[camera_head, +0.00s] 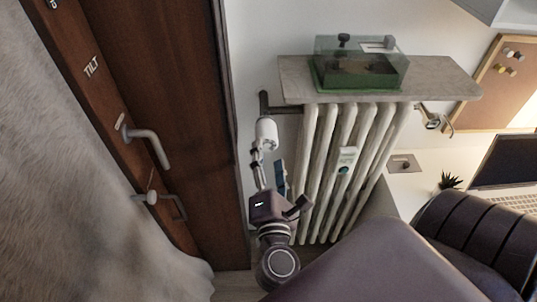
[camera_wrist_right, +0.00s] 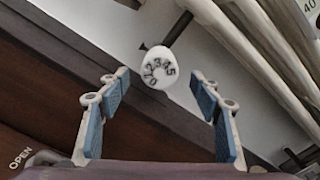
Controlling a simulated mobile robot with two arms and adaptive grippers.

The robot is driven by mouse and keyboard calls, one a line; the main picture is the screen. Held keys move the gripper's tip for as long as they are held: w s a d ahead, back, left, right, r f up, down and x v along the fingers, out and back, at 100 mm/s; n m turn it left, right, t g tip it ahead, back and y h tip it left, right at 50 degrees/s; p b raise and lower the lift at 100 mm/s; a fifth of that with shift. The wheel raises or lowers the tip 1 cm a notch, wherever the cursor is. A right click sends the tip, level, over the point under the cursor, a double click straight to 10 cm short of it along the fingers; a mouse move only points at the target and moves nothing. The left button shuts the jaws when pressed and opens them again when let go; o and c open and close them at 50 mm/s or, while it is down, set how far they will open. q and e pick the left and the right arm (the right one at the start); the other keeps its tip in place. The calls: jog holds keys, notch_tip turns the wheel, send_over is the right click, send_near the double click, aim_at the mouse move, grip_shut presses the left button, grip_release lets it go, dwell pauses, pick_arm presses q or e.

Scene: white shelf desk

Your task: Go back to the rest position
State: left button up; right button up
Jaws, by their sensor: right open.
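My right gripper (camera_head: 269,160) is in the middle of the head view, just below a white radiator valve knob (camera_head: 266,133). In the right wrist view, my right gripper (camera_wrist_right: 159,82) is open, with blue-padded fingers spread apart and nothing held between them. The numbered white knob (camera_wrist_right: 157,68) shows between and just beyond the fingertips there; its exact gap to them is hard to judge. My left gripper is not in view.
A white radiator (camera_head: 335,180) stands right of my right gripper, under a stone shelf (camera_head: 440,78) holding a green-based clear box (camera_head: 360,72). A brown door (camera_head: 165,80) with a metal handle (camera_head: 150,143) is at left. A laptop (camera_head: 505,170) and plant (camera_head: 449,181) are at right.

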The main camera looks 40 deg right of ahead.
dwell(0.3)
jog(key=s+a+f+m+g+y, duration=0.1)
jog(key=s+a+f+g+y, duration=0.1)
jog(key=f, duration=1.1)
jog(key=s+a+f+m+g+y, duration=0.1)
jog(key=s+a+f+g+y, duration=0.15)
jog(key=f, duration=0.95)
jog(key=s+a+f+m+g+y, duration=0.1)
jog(key=s+a+f+g+y, duration=0.15)
jog(key=f, duration=1.05)
jog(key=s+d+f+m+g+y, duration=0.1)
jog(key=s+f+m+g, duration=0.2)
jog(key=s+f+m, duration=0.3)
jog(key=s+d+f+m+g+y, duration=0.1)
jog(key=s+f+m+g, duration=0.3)
jog(key=s+f, duration=1.2)
jog(key=s+m, duration=0.3)
jog(key=s, duration=0.3)
jog(key=shift+s+d+f+y, duration=0.15)
jog(key=shift+s+d+y, duration=0.15)
jog(key=shift+s+d, duration=0.1)
